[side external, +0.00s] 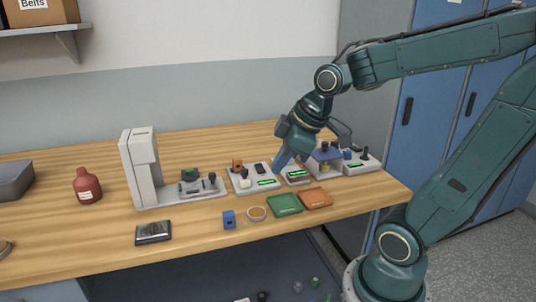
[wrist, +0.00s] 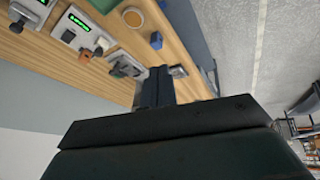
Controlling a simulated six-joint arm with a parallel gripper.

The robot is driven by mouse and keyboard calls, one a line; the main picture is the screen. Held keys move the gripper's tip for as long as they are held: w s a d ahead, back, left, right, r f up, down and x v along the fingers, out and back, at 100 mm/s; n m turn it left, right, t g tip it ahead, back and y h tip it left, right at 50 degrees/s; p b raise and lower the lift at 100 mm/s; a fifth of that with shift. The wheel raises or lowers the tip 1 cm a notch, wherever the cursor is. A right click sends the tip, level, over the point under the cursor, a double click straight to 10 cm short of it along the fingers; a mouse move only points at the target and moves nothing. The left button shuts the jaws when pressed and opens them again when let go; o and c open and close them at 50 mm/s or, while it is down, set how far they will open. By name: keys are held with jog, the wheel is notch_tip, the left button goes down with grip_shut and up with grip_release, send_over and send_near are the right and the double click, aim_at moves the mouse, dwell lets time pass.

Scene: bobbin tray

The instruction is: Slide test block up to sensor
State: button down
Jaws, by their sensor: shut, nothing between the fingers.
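A white station (side external: 254,184) with a green display carries an orange block (side external: 237,163), a small dark block (side external: 260,168) and a white knob with a dark top. I cannot tell for sure which of these is the test block or the sensor. The station (wrist: 72,38) also shows at the upper left in the wrist view, with the orange block (wrist: 85,55) on it. My gripper (side external: 278,163) is shut and empty, pointing down just beside the station's right end. Its shut fingers show in the wrist view (wrist: 153,85); whether they touch anything is unclear.
A small grey display unit (side external: 297,177) and a blue-topped device (side external: 325,158) stand right of my gripper. A tall white stand (side external: 140,168) is left. In front lie a green tray (side external: 284,205), orange tray (side external: 316,198), ring (side external: 257,213), blue block (side external: 229,219) and dark dish (side external: 153,232).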

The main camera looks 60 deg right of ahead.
jog(key=w+d+f+n+t, duration=0.1)
jog(key=w+d+f+n, duration=0.1)
jog(key=d, duration=0.5)
jog(key=w+d+f+n+y, duration=0.1)
jog(key=w+d+f+n, duration=0.2)
jog(key=d, duration=0.4)
jog(key=shift+w+f+n+t, duration=0.35)
jog(key=shift+w+f, duration=0.3)
jog(key=shift+f, duration=0.4)
jog(key=shift+f, duration=0.15)
send_near(243, 182)
jog(key=a+f, duration=0.1)
jog(key=s+a+f, duration=0.1)
jog(key=f, duration=0.1)
jog(key=shift+s+a+f, duration=0.15)
jog(key=shift+a, duration=0.1)
jog(key=shift+w+d, duration=0.3)
jog(key=shift+w, duration=0.3)
jog(key=shift+w+d, duration=0.3)
jog(key=shift+w, duration=0.25)
jog(key=shift+w+d, duration=0.4)
jog(key=shift+w, duration=0.25)
jog(key=shift+w, duration=0.1)
